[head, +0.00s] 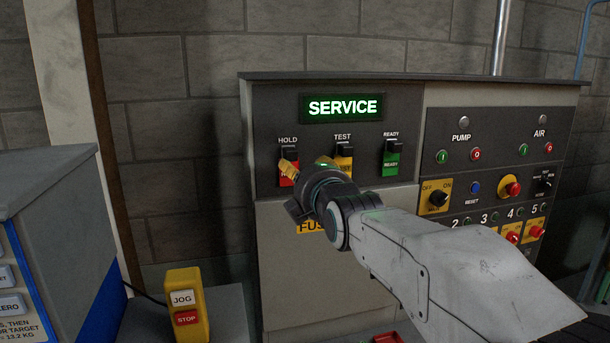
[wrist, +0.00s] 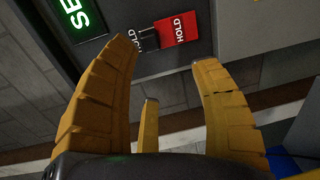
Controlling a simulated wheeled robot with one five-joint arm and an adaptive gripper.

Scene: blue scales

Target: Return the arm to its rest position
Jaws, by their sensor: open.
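My arm (head: 440,262) reaches from the lower right toward the control cabinet (head: 330,93). My gripper (head: 304,167) is in front of the HOLD and TEST switches, its yellow fingers pointing at the panel. In the wrist view my gripper (wrist: 166,62) has its yellow fingers spread apart with nothing between them. The HOLD switch (head: 289,153) has a black lever over a red plate, and its red plate (wrist: 181,28) shows beyond the fingertips in the wrist view. Fingers partly cover the HOLD and TEST plates in the head view.
A lit green SERVICE display (head: 342,107) is above the switches. The READY switch (head: 391,153) has a green plate. A panel with buttons and knobs (head: 488,160) is at right. A yellow JOG/STOP box (head: 186,305) stands lower left, beside a grey-blue unit (head: 45,190).

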